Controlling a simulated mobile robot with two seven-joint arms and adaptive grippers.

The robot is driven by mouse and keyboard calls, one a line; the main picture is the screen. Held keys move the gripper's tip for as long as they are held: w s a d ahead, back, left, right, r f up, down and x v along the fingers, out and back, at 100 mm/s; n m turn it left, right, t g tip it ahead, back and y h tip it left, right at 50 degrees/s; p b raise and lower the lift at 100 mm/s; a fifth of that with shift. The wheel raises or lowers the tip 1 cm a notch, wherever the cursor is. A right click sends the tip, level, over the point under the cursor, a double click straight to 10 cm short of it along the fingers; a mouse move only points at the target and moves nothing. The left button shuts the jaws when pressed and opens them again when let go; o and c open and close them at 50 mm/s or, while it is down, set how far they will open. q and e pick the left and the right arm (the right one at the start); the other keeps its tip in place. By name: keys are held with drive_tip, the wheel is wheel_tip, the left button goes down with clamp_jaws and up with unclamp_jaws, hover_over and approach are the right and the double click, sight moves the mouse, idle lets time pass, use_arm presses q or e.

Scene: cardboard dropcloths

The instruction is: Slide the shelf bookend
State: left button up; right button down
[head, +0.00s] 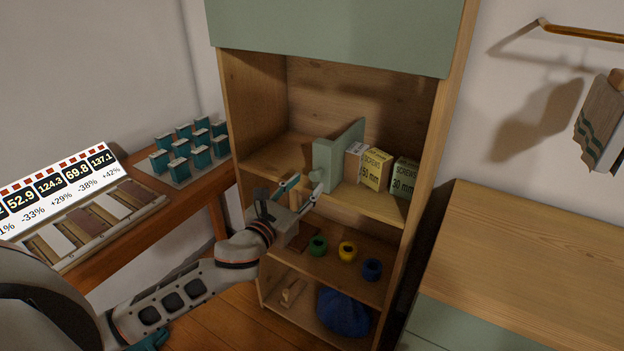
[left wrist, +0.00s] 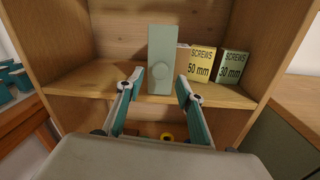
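The green bookend (head: 335,157) stands upright on the upper open shelf (head: 272,157), to the left of the screw boxes. My left gripper (head: 304,187) is in front of the bookend, at about shelf height. My right gripper is in neither view.
Boxes of screws (head: 376,168) stand right of the bookend, inside the cabinet's right wall. The shelf left of the bookend is clear. The lower shelf holds green, yellow (head: 347,250) and blue rolls. A wooden side table (head: 130,212) is at left, a wooden-topped cabinet (head: 530,260) at right.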

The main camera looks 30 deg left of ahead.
use_arm(q)
drive_tip(key=s, duration=0.6)
drive_tip(key=shift+s, duration=0.3)
drive_tip(key=s+d+f+n+g, duration=0.2)
drive_tip(key=s+d+f+n, duration=0.1)
drive_tip(key=s+f+n, duration=0.4)
drive_tip(key=s+d+f+n+g+h+p, duration=0.1)
drive_tip(key=s+d+f+n+g, duration=0.2)
drive_tip(key=s+f+n, duration=0.5)
drive_tip(key=s+d+f+n+g+h, duration=0.1)
drive_tip(key=s+d+f+n, duration=0.4)
drive_tip(key=f+n, duration=1.1)
drive_tip(key=s+n+g, duration=0.1)
drive_tip(key=s+n, duration=0.1)
drive_tip(key=shift+s+d+f+n+p, duration=0.15)
drive_tip(key=shift+s+d+n+p, duration=0.15)
drive_tip(key=shift+n+p, duration=0.1)
